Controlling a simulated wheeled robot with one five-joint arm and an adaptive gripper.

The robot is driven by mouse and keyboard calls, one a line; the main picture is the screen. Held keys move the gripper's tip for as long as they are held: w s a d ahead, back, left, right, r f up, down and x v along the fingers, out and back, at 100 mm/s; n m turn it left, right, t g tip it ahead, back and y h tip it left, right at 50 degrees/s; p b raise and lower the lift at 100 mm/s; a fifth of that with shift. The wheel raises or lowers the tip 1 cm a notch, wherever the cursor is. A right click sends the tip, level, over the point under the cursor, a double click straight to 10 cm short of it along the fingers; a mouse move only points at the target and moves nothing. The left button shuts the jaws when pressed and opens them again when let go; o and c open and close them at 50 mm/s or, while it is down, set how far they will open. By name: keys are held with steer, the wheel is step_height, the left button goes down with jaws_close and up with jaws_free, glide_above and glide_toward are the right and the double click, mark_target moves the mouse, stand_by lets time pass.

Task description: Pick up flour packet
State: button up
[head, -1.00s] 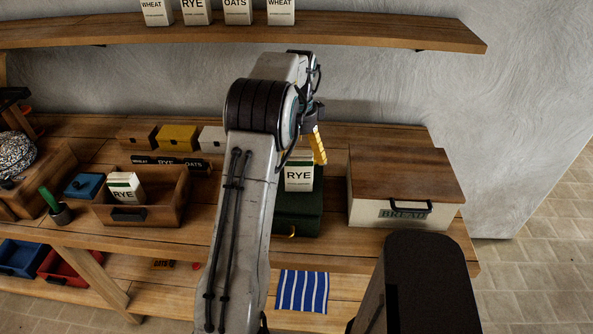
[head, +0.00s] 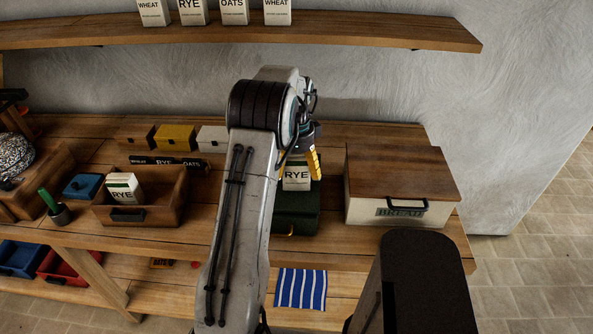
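A white flour packet marked RYE (head: 296,183) stands upright on a dark green box (head: 297,213) on the workbench. My gripper (head: 308,165) is at the top of this packet, with a yellow finger along its upper right side. My arm hides the packet's left side and the other finger, so I cannot tell whether the fingers touch it. Another white packet (head: 124,187) stands in an open wooden drawer box (head: 161,216) at the left. Several packets marked WHEAT, RYE (head: 193,12) and OATS (head: 234,12) stand on the upper shelf.
A cream bread box (head: 397,208) with a wooden lid stands close to the right. A blue box (head: 83,186) and a green-handled item (head: 58,208) are left. A striped cloth (head: 301,288) hangs below.

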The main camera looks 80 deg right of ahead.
mark_target(297, 158)
steer(key=c, duration=1)
steer(key=shift+r, duration=0.15)
steer(key=shift+c, duration=0.2)
steer(key=shift+d+r, duration=0.1)
steer(key=shift+r, duration=0.4)
steer(key=r, duration=0.1)
steer(key=r+b, duration=0.1)
steer(key=r, duration=0.1)
steer(key=shift+s+a, duration=0.1)
steer(key=shift+a, duration=0.1)
steer(key=s+a+r+b, duration=0.3)
steer(key=a+r, duration=0.3)
steer(key=a, duration=0.4)
steer(key=shift+a+r, duration=0.35)
steer(key=shift+a, duration=0.05)
